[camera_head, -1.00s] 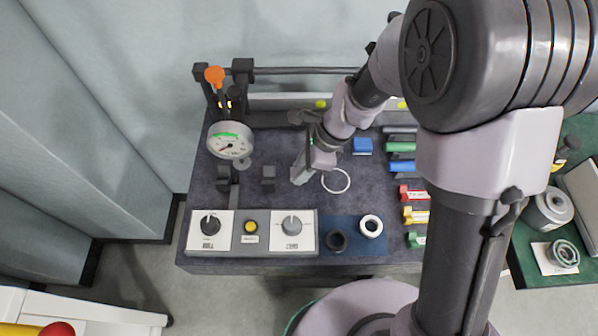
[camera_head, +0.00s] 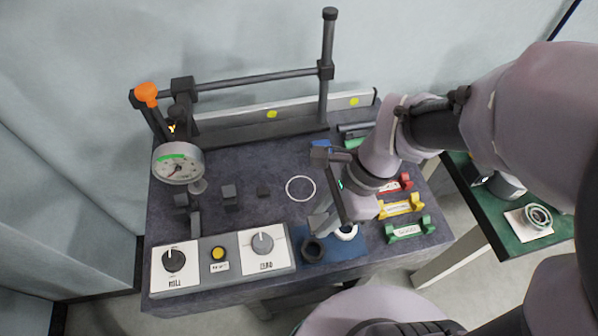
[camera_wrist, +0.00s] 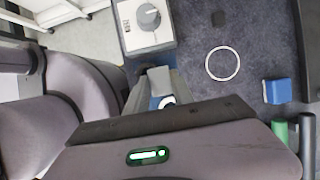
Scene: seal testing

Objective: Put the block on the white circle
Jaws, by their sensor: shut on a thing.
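The white circle (camera_head: 300,188) is a thin ring outline on the dark tabletop, with nothing on it. It also shows in the wrist view (camera_wrist: 223,64). A blue block (camera_head: 321,146) stands behind it, partly hidden by my arm; the wrist view shows it clearly (camera_wrist: 277,91). My gripper (camera_head: 326,222) is right of and nearer than the circle, pointing down over the blue mat. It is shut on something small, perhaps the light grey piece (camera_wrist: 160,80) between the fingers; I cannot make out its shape. A small dark block (camera_head: 263,190) sits left of the circle.
A dark ring (camera_head: 313,250) and a white ring (camera_head: 345,232) lie on the blue mat (camera_head: 335,252) below my gripper. Coloured holders (camera_head: 402,207) line the right.

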